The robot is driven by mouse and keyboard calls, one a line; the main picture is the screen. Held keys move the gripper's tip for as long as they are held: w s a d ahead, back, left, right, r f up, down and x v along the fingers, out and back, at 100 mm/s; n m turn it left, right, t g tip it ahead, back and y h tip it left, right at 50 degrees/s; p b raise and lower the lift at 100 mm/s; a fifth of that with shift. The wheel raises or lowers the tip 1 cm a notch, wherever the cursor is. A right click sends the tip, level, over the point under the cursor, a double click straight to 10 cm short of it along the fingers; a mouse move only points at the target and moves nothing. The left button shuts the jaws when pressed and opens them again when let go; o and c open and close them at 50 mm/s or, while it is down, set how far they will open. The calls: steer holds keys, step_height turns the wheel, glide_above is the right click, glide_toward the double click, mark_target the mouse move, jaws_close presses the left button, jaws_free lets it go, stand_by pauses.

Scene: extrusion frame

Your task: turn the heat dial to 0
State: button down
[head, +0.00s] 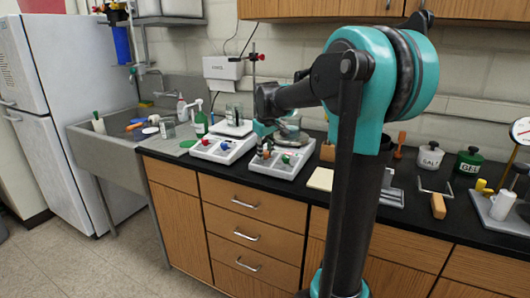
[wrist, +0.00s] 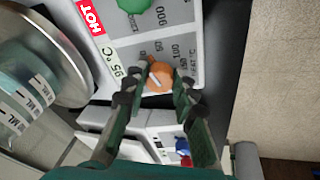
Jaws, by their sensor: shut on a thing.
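The heat dial (wrist: 160,77) is an orange knob with a white pointer line, on the front panel of the right hotplate (head: 283,170). In the wrist view its printed scale shows 50, 100 and 150, and the white line points to the upper left, roughly toward the 50 side; the exact reading is unclear. My gripper (wrist: 158,86) has one finger on each side of the dial and is shut on it. The small display (wrist: 117,71) reads 95 °C, beside a red HOT label (wrist: 90,17). In the head view my gripper (head: 263,140) is over this panel.
A green dial (wrist: 131,4) is close by on the same panel. A second hotplate (head: 222,155) with red and blue knobs stands to the left. Glassware (wrist: 35,90) on a round metal plate is near my gripper. Dark counter shows in front of the hotplates.

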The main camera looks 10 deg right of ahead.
steer(key=shift+n, duration=1)
steer(key=c, duration=1.2)
jaws_free()
steer(key=shift+r, duration=0.1)
steer(key=v, duration=1.1)
steer(key=shift+d+r, duration=0.15)
steer(key=shift+r, duration=0.3)
